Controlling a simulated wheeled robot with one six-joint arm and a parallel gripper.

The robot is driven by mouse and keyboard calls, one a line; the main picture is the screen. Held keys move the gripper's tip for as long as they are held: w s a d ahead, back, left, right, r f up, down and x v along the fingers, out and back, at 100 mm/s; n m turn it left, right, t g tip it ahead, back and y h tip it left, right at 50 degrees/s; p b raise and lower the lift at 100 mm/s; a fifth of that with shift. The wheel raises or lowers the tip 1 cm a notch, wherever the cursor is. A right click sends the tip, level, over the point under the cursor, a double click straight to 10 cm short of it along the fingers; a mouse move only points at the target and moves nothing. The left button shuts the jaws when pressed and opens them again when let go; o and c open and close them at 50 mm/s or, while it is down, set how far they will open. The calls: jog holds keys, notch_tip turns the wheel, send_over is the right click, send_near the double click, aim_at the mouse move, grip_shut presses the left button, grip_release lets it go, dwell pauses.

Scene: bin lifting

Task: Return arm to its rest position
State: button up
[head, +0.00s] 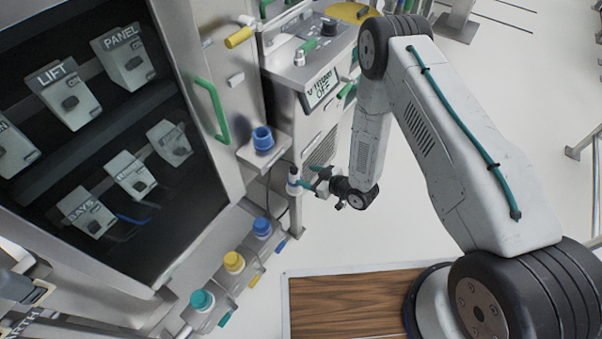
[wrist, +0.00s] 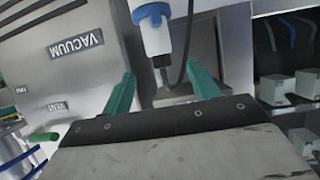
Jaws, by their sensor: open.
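My gripper (head: 312,180) is at the end of my bent grey arm (head: 440,150), in front of the cabinet's right side in the head view. Its two teal fingers stand apart in the wrist view (wrist: 162,88), with no object clamped between them. A white and blue connector (head: 293,182) with a dark cable is just beyond the fingertips. It also shows in the wrist view (wrist: 153,32), upright and beyond the gap between the fingers. Whether a finger touches it I cannot tell.
A cabinet with a dark window (head: 110,150) and a green handle (head: 216,110) stands at left. A vacuum unit (head: 318,90) stands behind the gripper. Blue (head: 262,228), yellow (head: 234,262) and teal (head: 202,300) knobs line the cabinet's lower edge.

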jog(key=shift+s+d+r, duration=0.2)
jog(key=shift+s+d, duration=0.1)
jog(key=shift+d, duration=0.05)
